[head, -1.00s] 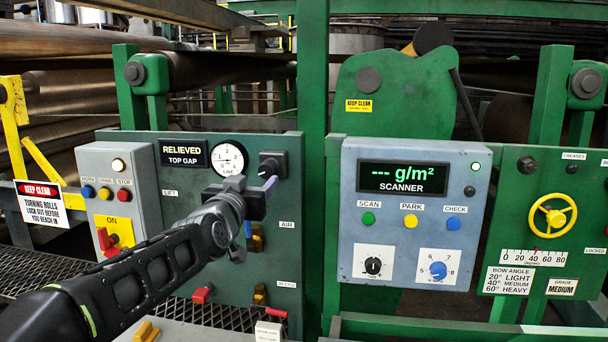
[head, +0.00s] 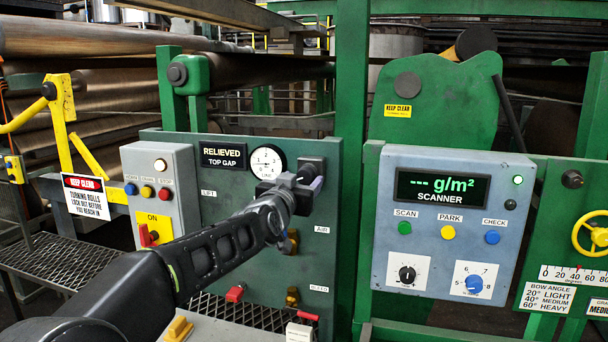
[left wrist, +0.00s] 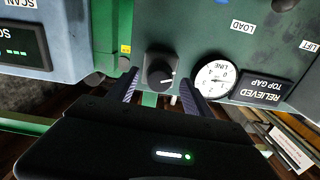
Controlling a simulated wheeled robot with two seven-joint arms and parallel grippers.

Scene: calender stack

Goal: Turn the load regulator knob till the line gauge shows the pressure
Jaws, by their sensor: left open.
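The load regulator knob (head: 314,164) is black and sits on the green panel, right of the line gauge. In the left wrist view the knob (left wrist: 160,72) shows whole, with a white mark on its face. The line gauge (head: 267,162) is a round white dial; its needle is too small to read surely. It also shows upside down in the left wrist view (left wrist: 215,78). My left gripper (head: 308,181) is open in front of the knob. In the left wrist view its two fingers (left wrist: 160,92) stand either side of the knob; contact cannot be told. My right gripper is out of view.
The RELIEVED top gap sign (head: 223,156) is left of the gauge. A grey button box (head: 160,195) with a red switch stands farther left. The blue-grey scanner box (head: 381,240) is to the right. Yellow handles (head: 292,297) sit below my gripper.

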